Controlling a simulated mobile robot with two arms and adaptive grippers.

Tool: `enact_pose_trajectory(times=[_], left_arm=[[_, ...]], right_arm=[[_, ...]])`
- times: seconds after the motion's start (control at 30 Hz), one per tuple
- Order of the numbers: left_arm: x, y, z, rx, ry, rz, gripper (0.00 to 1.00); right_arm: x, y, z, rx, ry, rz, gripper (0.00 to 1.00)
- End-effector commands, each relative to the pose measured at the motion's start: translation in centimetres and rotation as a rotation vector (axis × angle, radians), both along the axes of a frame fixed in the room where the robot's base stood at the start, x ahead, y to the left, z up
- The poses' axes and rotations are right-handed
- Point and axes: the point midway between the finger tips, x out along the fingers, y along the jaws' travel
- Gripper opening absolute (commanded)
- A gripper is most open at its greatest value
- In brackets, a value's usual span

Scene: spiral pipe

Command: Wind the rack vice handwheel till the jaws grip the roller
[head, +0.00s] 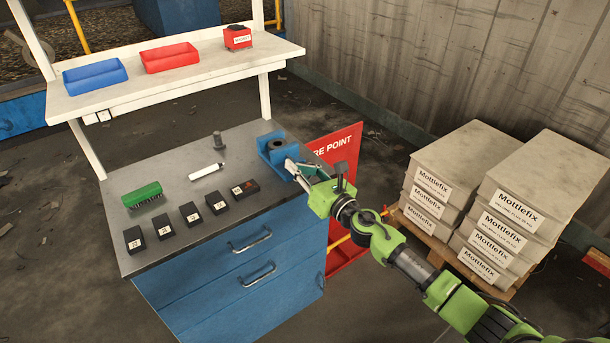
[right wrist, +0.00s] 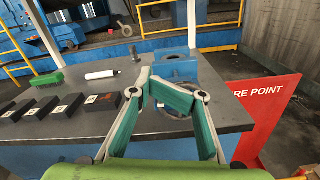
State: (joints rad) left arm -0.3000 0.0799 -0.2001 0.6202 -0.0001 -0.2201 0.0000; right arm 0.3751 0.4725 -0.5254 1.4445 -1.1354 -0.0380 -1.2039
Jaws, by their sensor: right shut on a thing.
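The blue rack vice (head: 268,153) stands at the right end of the bench top; it also shows in the right wrist view (right wrist: 178,68). A dark round part (head: 276,145), perhaps the roller, sits at its top; I cannot tell whether the jaws touch it. The grey handwheel (right wrist: 180,108) is on the vice's near side, partly hidden by my fingers. My right gripper (head: 293,168) reaches in from the right, its fingertips (right wrist: 150,82) closed together at the wheel's rim or knob. The exact contact is hidden. My left gripper is out of view.
On the bench (head: 190,210) are several black numbered blocks (head: 190,213), a green brush (head: 142,195), a white tube (head: 206,171) and a grey stud (head: 217,141). A red sign (head: 345,148) stands right of the bench, near my arm. Stacked boxes (head: 530,190) stand further right.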

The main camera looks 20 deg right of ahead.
Motion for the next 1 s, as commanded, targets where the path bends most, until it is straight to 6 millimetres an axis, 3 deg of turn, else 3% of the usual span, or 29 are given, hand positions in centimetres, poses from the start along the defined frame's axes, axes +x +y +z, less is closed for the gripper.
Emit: enact_pose_trajectory(times=[0.03, 0.3, 0.4, 0.63, 0.67, 0.83, 1.0], left_arm=[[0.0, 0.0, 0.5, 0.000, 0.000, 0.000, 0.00], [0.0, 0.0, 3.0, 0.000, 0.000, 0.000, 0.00], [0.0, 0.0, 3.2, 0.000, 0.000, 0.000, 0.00], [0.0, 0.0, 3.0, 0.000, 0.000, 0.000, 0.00], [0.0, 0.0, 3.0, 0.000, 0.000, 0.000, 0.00], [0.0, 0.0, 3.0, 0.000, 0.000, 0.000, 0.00], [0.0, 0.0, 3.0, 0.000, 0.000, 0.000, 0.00]], right_arm=[[0.4, -1.3, 0.3, 0.120, 0.049, -0.017, 0.00], [1.2, -3.7, 1.5, 0.729, 0.275, -0.015, 0.00], [1.3, -3.8, 1.5, 0.815, 0.306, -0.010, 0.00], [1.3, -3.7, 1.4, 0.824, 0.309, -0.007, 0.00], [1.3, -3.7, 1.4, 0.823, 0.308, -0.006, 0.24], [1.2, -3.6, 1.3, 0.820, 0.310, -0.007, 0.67], [1.1, -3.5, 0.9, 0.819, 0.317, -0.007, 0.67]])
